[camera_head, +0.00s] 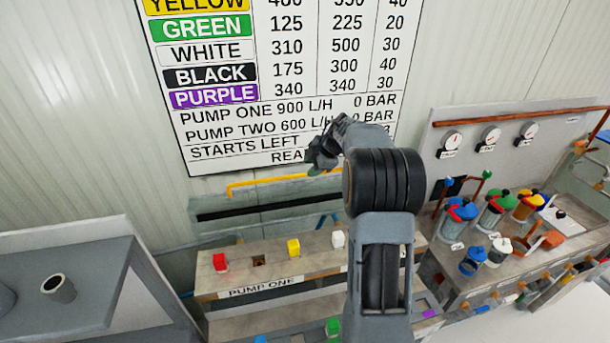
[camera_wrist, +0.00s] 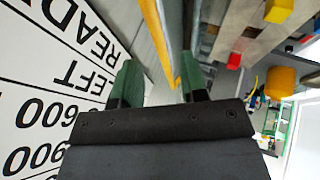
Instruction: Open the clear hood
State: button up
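A yellow bar (camera_head: 280,183) runs along the back above the PUMP ONE bench; it looks like a handle, but I cannot make out clear hood panels around it. My gripper (camera_head: 322,152) is raised near the bar's right end, in front of the wall chart. In the wrist view the green fingers of my gripper (camera_wrist: 162,82) are apart with nothing held between them. The yellow bar (camera_wrist: 160,45) shows beyond and between the fingertips there. I cannot tell how far off it is. My arm hides part of the bench.
The PUMP ONE bench (camera_head: 262,284) carries red, yellow and white blocks. A wall chart (camera_head: 285,90) hangs close behind my gripper. At right, a bench holds coloured canisters (camera_head: 495,210) below several gauges (camera_head: 490,137). A grey unit (camera_head: 85,270) stands at left.

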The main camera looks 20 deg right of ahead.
jog(key=v, duration=0.7)
jog(key=shift+r+b, duration=0.15)
jog(key=shift+b, duration=0.15)
